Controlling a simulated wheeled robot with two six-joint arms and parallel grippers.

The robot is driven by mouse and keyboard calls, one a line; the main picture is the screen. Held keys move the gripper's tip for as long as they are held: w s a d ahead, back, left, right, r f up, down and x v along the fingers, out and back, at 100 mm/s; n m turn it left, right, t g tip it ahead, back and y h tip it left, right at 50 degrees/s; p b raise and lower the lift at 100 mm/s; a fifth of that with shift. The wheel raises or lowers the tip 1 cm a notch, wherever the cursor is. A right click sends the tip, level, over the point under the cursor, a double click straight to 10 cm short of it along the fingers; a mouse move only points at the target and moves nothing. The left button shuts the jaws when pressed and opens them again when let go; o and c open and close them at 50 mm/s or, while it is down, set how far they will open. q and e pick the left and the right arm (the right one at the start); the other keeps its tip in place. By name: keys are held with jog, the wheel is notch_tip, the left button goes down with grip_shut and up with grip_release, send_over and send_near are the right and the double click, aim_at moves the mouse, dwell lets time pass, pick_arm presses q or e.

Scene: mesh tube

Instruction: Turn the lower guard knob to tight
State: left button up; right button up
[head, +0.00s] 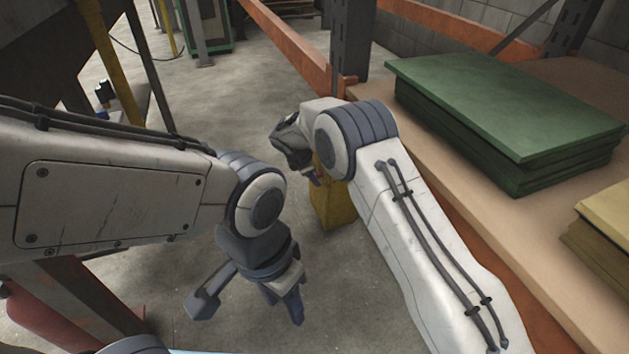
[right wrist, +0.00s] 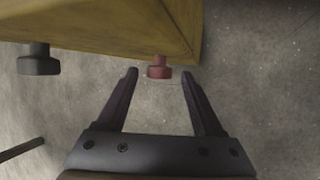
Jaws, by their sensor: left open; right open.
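In the right wrist view a red knob (right wrist: 158,68) on a short stem sticks out from the edge of a yellow guard (right wrist: 110,25). A dark knob (right wrist: 38,60) sticks out of the same guard further left. I cannot tell from the view which knob is the lower one. My right gripper (right wrist: 159,76) is open, its fingertips on either side of the red knob with gaps showing. My left gripper (head: 284,300) hangs open and empty over the floor.
A shelf with an orange beam (head: 310,60) runs along the right. It bears a stack of green sheets (head: 500,110) and a yellowish stack (head: 605,225). A dark upright post (head: 346,40) stands behind my right wrist. Concrete floor (head: 240,100) is open beyond my arms.

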jog(key=shift+w+d+f+b, duration=0.25)
jog(key=shift+w+f+b, duration=0.1)
jog(key=shift+f, duration=0.25)
pick_arm(q)
jog(key=shift+w+d+f, duration=0.25)
jog(key=shift+f, duration=0.4)
pick_arm(e)
jog(key=shift+a, duration=0.15)
grip_shut()
pick_arm(q)
jog(key=shift+a+f+b, duration=0.1)
jog(key=shift+f+b, duration=2.75)
jog(key=shift+f, duration=0.1)
pick_arm(e)
jog(key=shift+s+d+f+m+t+y, duration=0.15)
jog(key=shift+m+t+y, duration=0.1)
jog(key=shift+t, duration=0.7)
jog(key=shift+s+f+m+t+y, duration=0.1)
jog(key=shift+m+t+y, duration=0.1)
jog(key=shift+t, duration=0.8)
jog(key=shift+s+d+f+m+t+y, duration=0.15)
jog(key=shift+t+y, duration=0.1)
jog(key=shift+t, duration=1.2)
